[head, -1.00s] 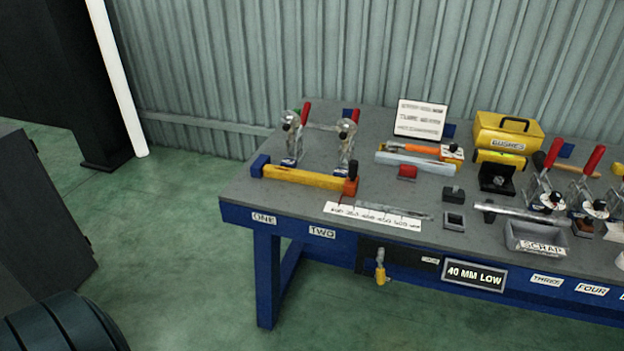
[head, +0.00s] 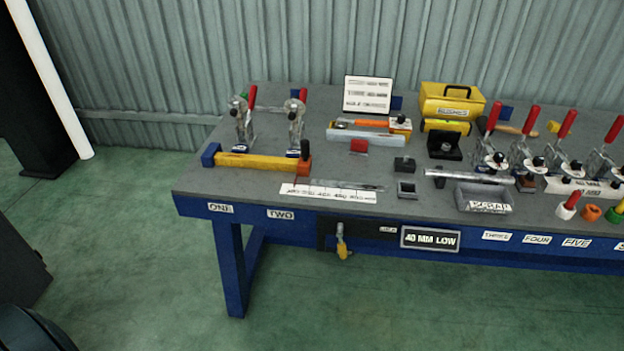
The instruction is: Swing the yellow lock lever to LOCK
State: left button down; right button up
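A small lever with a yellow grip (head: 343,249) hangs on the front edge of the blue bench, below the tabletop. Its grey upper part (head: 340,232) sits against a dark plate (head: 326,234), and the yellow end points down. A small label (head: 388,230) is on the dark strip to the right of the lever; its text is too small to read surely. Neither of my grippers is in view.
The grey bench top (head: 255,185) holds toggle clamps, a yellow bar clamp (head: 255,162), a yellow case (head: 450,100) and a scrap bin (head: 484,198). A "40 MM LOW" sign (head: 430,238) is right of the lever. The green floor (head: 400,305) before the bench is clear.

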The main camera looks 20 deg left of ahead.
aim_at(341, 244)
jog(key=l+u, duration=0.1)
jog(key=u, duration=0.3)
jog(key=i+l+u, duration=0.1)
jog(key=u, duration=0.3)
jog(key=l+u, duration=0.15)
jog(key=u, duration=0.25)
jog(key=l+u, duration=0.1)
jog(key=u, duration=0.3)
jog(key=l+u, duration=0.35)
jog(key=l, duration=0.45)
jog(key=k+l+u, duration=0.15)
jog(key=l+u, duration=0.2)
jog(key=l, duration=0.45)
jog(key=k+l, duration=0.1)
jog(key=l, duration=0.75)
jog(key=k+u, duration=0.05)
